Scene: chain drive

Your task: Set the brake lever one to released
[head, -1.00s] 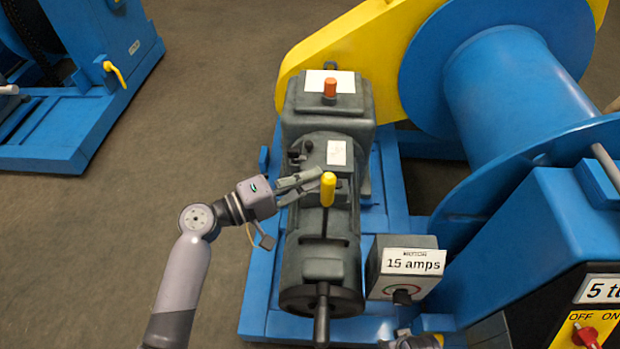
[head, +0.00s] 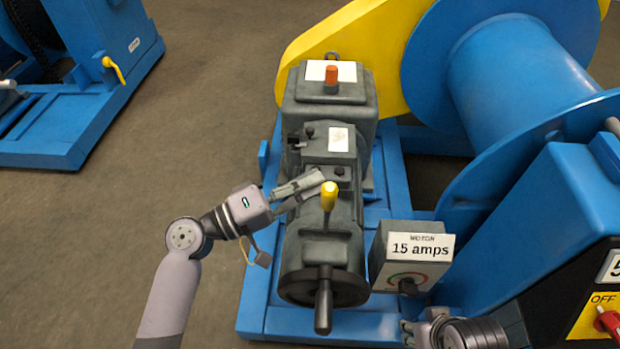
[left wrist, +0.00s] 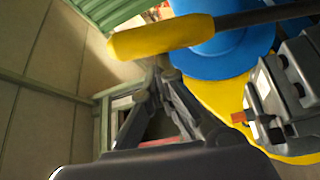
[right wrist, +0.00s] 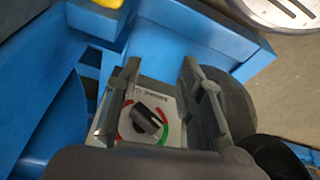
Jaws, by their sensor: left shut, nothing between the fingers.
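The brake lever with a yellow grip (head: 329,196) rises from the grey motor housing (head: 323,250), its grip end facing the head camera. In the left wrist view the yellow grip (left wrist: 160,37) and its dark rod cross the top. My left gripper (head: 318,183) is shut and empty, with its fingertips close beside the grip on its left. In the left wrist view its fingertips (left wrist: 163,75) show just below the grip. I cannot tell whether they touch it. My right gripper (right wrist: 160,75) is open and empty, its fingers either side of the dial box in view.
A motor box (head: 405,262) with a knob and a "15 amps" sign stands right of the handwheel (head: 323,287). The blue drum (head: 520,85) and yellow guard (head: 310,52) fill the back. Another yellow lever (head: 114,70) is on the left machine. Floor at left is clear.

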